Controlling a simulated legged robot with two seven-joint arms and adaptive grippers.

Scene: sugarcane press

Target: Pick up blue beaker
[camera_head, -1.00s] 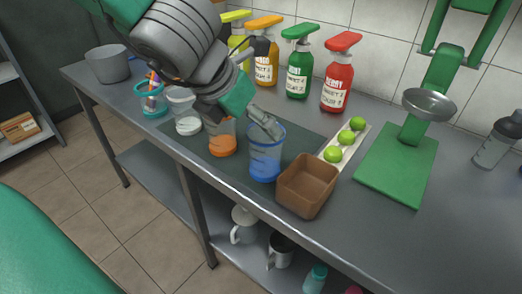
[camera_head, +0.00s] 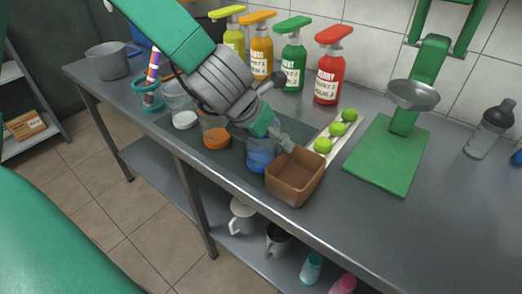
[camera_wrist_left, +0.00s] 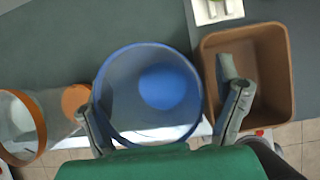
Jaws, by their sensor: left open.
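The blue beaker (camera_head: 261,154) stands upright on the dark mat, partly hidden by my left gripper in the head view. In the left wrist view the blue beaker (camera_wrist_left: 148,92) is seen from above, clear with a blue rim and blue inside. My left gripper (camera_head: 279,138) is over it. In the left wrist view my left gripper (camera_wrist_left: 165,105) is open, one finger on each side of the beaker's near part. The right finger overlaps the brown box in that view. I cannot tell whether the fingers touch the beaker. My right gripper is not in view.
A brown box (camera_head: 295,180) stands close to the right of the beaker. An orange beaker (camera_head: 215,135) and a white one (camera_head: 183,118) stand to its left. Limes (camera_head: 336,130) lie on a white tray behind. Several syrup bottles (camera_head: 328,75) and a green press (camera_head: 388,153) stand farther back.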

